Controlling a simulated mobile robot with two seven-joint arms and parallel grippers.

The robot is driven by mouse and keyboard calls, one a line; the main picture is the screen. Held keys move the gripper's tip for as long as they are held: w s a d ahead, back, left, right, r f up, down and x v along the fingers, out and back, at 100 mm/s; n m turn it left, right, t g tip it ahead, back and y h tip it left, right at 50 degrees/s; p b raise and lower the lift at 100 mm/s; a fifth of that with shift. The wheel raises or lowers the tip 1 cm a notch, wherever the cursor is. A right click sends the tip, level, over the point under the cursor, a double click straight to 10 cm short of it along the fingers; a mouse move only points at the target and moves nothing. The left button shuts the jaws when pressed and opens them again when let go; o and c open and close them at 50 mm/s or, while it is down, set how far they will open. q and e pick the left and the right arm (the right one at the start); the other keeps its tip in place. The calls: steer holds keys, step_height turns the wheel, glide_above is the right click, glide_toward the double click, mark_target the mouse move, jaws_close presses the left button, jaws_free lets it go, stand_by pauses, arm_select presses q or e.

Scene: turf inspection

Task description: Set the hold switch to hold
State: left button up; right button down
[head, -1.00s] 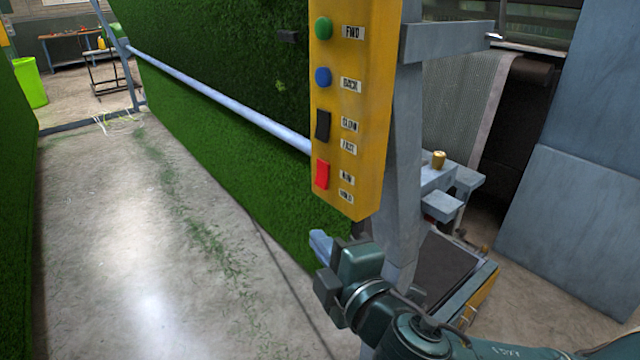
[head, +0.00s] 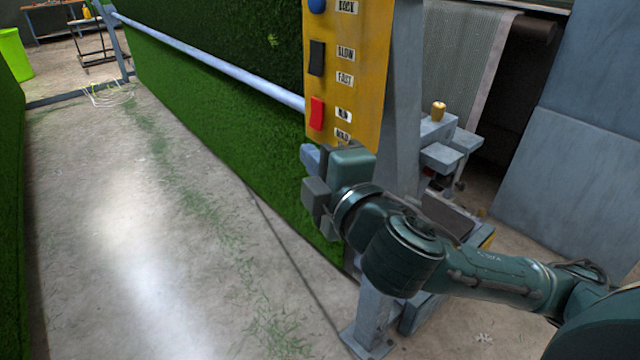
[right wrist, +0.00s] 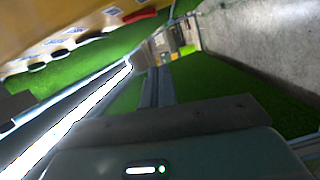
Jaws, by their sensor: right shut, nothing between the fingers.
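The hold switch is a red rocker (head: 317,113) low on the yellow control panel (head: 372,60), beside a run label and a lower hold label. I cannot tell which end is pressed in. My right gripper (head: 311,177) is shut and empty, just below the panel's bottom edge and under the red rocker, with a small gap. In the right wrist view the red rocker (right wrist: 140,15) shows at the top edge on the tilted yellow panel (right wrist: 60,22). My left gripper is out of view.
A black slow/fast rocker (head: 317,58) and a blue button (head: 316,5) sit above. A grey post (head: 402,90) stands right of the panel. A pale rail (head: 210,62) runs along the green turf (head: 200,95) behind. Concrete floor (head: 130,230) is open at left.

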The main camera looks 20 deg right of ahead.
mark_target(309, 124)
steer(key=w+d, duration=0.1)
steer(key=w, duration=0.1)
steer(key=w+d+p, duration=0.1)
steer(key=w, duration=0.2)
steer(key=w+d+p, duration=0.1)
steer(key=w, duration=0.2)
steer(key=shift+w+f, duration=0.25)
steer(key=shift+f, duration=0.1)
steer(key=shift+w+d+f+n, duration=0.15)
steer(key=shift+d+f+n, duration=0.1)
steer(key=shift+d+n, duration=0.3)
steer(key=shift+a+r, duration=0.15)
steer(key=shift+a, duration=0.1)
